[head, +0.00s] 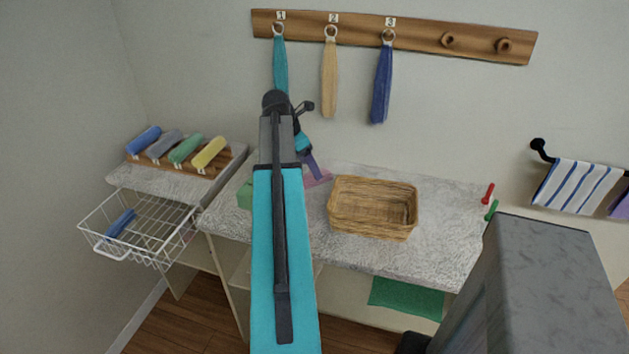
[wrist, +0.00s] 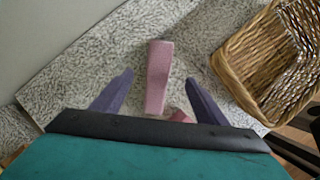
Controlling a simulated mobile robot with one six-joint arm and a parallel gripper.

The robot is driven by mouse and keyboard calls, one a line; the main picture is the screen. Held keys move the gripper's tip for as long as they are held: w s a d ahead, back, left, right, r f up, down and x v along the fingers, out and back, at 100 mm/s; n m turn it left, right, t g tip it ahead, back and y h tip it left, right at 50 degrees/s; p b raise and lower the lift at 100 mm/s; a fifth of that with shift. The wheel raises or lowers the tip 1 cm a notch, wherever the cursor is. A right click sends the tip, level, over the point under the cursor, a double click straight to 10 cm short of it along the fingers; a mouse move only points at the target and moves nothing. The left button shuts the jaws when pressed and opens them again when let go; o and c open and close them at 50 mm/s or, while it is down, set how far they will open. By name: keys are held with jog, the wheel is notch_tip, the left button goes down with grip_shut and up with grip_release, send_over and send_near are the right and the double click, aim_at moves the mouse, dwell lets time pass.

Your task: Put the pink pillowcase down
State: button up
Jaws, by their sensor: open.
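The pink pillowcase (wrist: 157,72) lies on the speckled white counter (wrist: 80,62), seen in the wrist view as a long folded strip. A smaller pink piece (wrist: 181,116) shows beside its near end; I cannot tell if it is part of the same cloth. In the head view some pink cloth (head: 320,178) shows just left of the basket, partly hidden by my arm. My gripper (wrist: 157,98) is open, its two purple fingers spread to either side of the pillowcase with gaps, neither touching it.
A wicker basket (head: 372,208) stands on the counter right of the pillowcase. A green item (head: 244,195) sits left of my arm. Towels hang from a peg rail (head: 440,40) above. A wire basket (head: 140,226) is at left. The counter's right part is mostly clear.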

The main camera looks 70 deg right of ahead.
jog(key=shift+p+x, duration=0.7)
jog(key=shift+x, duration=1.9)
jog(key=shift+w, duration=0.1)
jog(key=c, duration=1.3)
jog(key=shift+r, duration=0.15)
jog(key=shift+r+b, duration=0.8)
jog(key=shift+r, duration=4.05)
